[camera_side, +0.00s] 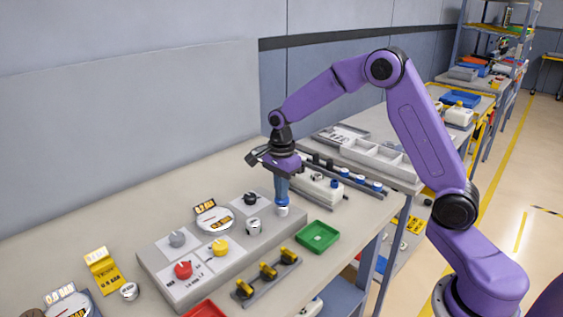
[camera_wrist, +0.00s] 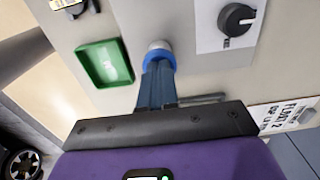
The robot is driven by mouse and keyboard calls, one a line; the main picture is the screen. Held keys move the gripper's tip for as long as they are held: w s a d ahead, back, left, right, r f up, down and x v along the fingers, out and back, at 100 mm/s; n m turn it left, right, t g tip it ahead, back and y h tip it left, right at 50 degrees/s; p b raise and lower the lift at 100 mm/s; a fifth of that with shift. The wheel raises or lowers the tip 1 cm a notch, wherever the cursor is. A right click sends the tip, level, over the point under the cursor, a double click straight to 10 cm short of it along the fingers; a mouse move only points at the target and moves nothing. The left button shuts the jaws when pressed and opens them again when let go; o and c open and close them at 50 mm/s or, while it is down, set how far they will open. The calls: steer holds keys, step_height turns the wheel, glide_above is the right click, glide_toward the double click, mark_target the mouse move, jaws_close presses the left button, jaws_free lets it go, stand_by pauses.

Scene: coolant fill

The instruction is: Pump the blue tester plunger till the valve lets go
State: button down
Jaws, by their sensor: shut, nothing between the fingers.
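The panel carries a red knob (camera_side: 183,270), a yellow knob (camera_side: 220,246), a grey knob (camera_side: 177,239) and a black knob (camera_side: 250,198). A green tray (camera_side: 318,237) lies close right of the tester. Yellow-handled valves (camera_side: 268,271) stand in front. Bottles and a rail stand behind.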

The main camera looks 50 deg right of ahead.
step_height(320, 180, up, 13)
steer(key=shift+r, duration=0.2)
stand_by(1.8)
steer(key=shift+r, duration=1.3)
steer(key=shift+d, duration=0.1)
step_height(320, 180, down, 14)
steer(key=shift+f, duration=1.5)
step_height(320, 180, up, 14)
steer(key=shift+r, duration=0.25)
